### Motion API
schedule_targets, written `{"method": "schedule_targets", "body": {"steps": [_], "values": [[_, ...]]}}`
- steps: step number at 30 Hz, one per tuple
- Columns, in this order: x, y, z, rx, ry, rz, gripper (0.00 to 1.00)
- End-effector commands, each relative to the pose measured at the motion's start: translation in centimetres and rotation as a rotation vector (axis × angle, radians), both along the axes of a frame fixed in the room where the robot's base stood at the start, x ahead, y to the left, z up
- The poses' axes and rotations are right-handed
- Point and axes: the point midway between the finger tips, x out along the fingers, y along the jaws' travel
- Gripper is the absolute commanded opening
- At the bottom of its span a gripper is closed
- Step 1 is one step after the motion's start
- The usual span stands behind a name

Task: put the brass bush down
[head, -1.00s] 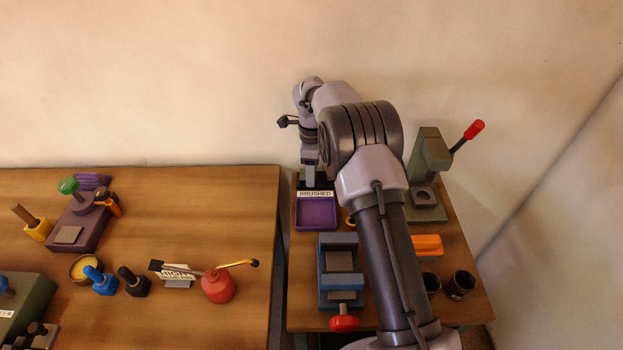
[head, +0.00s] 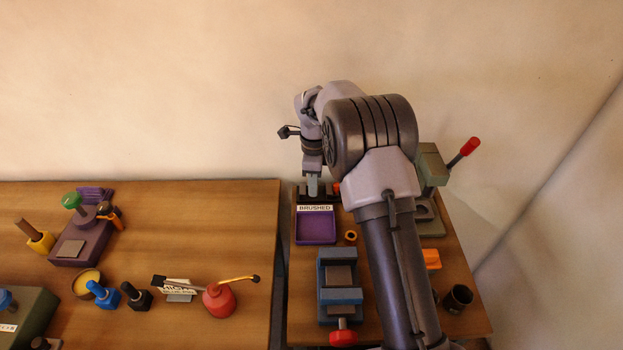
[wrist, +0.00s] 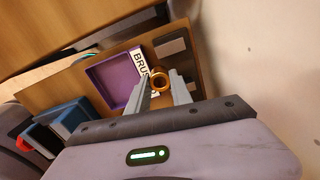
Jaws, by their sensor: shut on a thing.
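My gripper (head: 313,187) is shut on the brass bush (wrist: 161,80), a short golden ring between the two grey fingertips in the wrist view. The held bush cannot be made out in the head view. My gripper points down just behind the BRUSHED label, over or close to a dark block (head: 330,195) at the back of the small table. A purple tray (head: 316,242) lies in front of the label; in the wrist view the tray (wrist: 115,80) is left of the bush. I cannot tell whether the bush touches anything.
Another brass-coloured ring (head: 350,236) lies right of the tray. A blue vise (head: 340,285) stands in front of it. A green press (head: 430,170) with a red-tipped lever, an orange piece (head: 431,259) and a dark cup (head: 458,298) are at the right. A gap separates the larger bench (head: 230,215).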

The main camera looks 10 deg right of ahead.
Motion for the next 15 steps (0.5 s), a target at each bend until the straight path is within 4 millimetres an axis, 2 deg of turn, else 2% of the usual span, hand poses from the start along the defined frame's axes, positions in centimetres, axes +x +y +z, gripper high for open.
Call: {"method": "schedule_targets", "body": {"steps": [6, 9, 12, 15], "values": [[-7.1, -0.1, 1.0, 0.0, -0.001, 0.0, 0.0], [-9.8, -0.2, 1.2, 0.0, -0.001, 0.0, 0.0], [-11.6, -0.2, 1.2, -0.001, -0.002, 0.0, 0.0], [-12.4, -0.6, 1.3, -0.001, -0.002, -0.002, 0.0]]}}
